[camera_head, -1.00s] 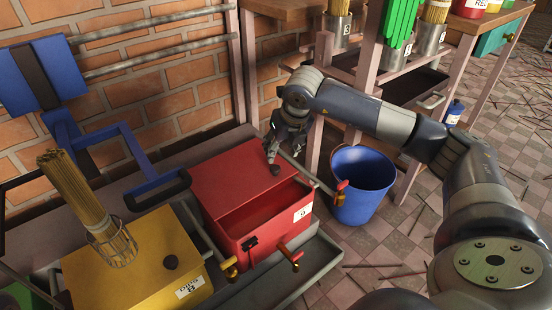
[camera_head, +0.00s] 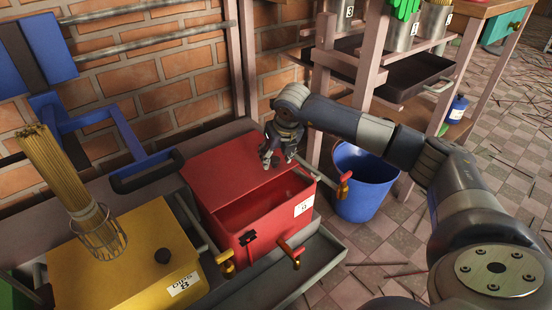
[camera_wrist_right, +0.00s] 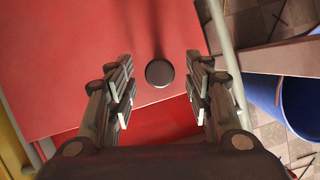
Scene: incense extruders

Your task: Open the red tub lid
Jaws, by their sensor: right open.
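The red tub (camera_head: 222,226) stands in the middle of the head view. Its flat red lid (camera_head: 222,170) covers the back part, and the recessed interior (camera_head: 262,207) shows in front of the lid's edge. In the right wrist view a dark round knob (camera_wrist_right: 159,74) sits on the red lid (camera_wrist_right: 90,70), close to that edge. My right gripper (camera_head: 271,161) is over the lid's right side. In the wrist view its fingers (camera_wrist_right: 160,92) are open, one on each side of the knob and apart from it. My left gripper is not in view.
A yellow tub (camera_head: 120,262) with a bundle of sticks (camera_head: 55,175) stands at the left. A blue bucket (camera_head: 362,180) is on the floor to the right. Brass taps (camera_head: 290,254) stick out at the red tub's front. A blue handle frame (camera_head: 100,115) is behind left.

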